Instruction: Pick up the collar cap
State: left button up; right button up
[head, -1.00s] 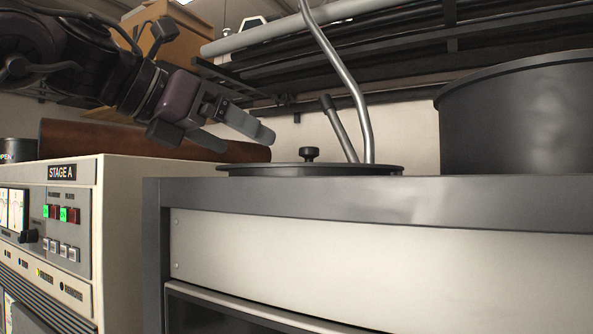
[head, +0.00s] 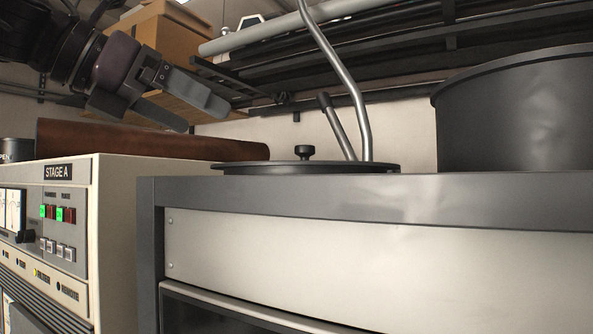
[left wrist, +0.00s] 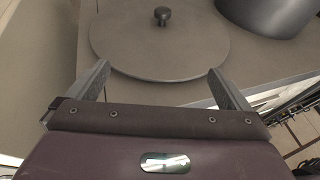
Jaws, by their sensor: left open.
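The collar cap (head: 250,168) looks like a flat dark disc with a small black knob (head: 305,152) on top. It lies on top of the grey cabinet. My left gripper (head: 205,112) is open and empty, above and to the left of the cap in the head view. In the left wrist view the cap (left wrist: 160,50) and its knob (left wrist: 162,14) lie beyond the open fingertips (left wrist: 160,75), and nothing is between the fingers. My right gripper does not show.
A bent metal pipe (head: 345,80) and a shorter grey lever (head: 338,125) rise by the cap. A large dark drum (head: 520,115) stands on the cabinet (head: 380,192) at right. The STAGE A rack (head: 110,190) and a brown roll (head: 150,140) are at left.

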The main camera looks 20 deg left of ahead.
aim_at(305, 166)
jog(key=k+j, duration=0.3)
jog(key=k, duration=0.15)
jog(key=k+j, duration=0.3)
jog(key=k, duration=0.15)
